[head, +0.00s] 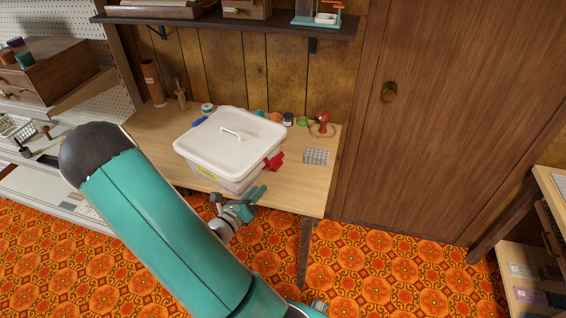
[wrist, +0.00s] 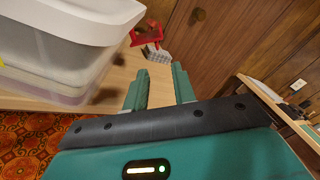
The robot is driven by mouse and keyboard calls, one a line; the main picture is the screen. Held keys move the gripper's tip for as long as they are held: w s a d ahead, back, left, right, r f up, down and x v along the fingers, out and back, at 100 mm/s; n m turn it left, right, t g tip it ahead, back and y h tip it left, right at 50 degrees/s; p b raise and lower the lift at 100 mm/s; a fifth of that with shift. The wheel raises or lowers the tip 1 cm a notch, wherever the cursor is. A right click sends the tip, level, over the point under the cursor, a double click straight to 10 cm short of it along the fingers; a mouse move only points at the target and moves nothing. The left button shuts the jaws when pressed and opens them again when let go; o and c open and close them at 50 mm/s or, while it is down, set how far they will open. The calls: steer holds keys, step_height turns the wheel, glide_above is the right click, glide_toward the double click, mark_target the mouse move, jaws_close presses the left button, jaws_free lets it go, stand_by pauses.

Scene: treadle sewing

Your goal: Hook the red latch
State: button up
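The red latch (head: 273,161) sits on the right side of a clear box with a white lid (head: 231,138). In the wrist view the red latch (wrist: 146,33) sticks out from the box's side beyond my fingers, and the box with its white lid (wrist: 80,20) fills the upper left. My gripper (head: 254,197) is in front of the box near the table's front edge, a little below and short of the latch. In the wrist view my gripper (wrist: 160,82) has its two fingers apart with nothing between them.
The box stands on a light wooden table (head: 310,190). A grey gridded pad (head: 316,156) lies right of the latch. Spools and a red-topped item (head: 322,122) stand along the back. A wooden door (head: 440,110) is to the right. Orange carpet is clear in front.

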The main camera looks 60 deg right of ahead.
mark_target(279, 165)
steer(key=d, duration=0.4)
steer(key=s+d, duration=0.1)
steer(key=d, duration=0.8)
steer(key=shift+s+d+f, duration=0.15)
steer(key=shift+s+d, duration=0.15)
jaws_close()
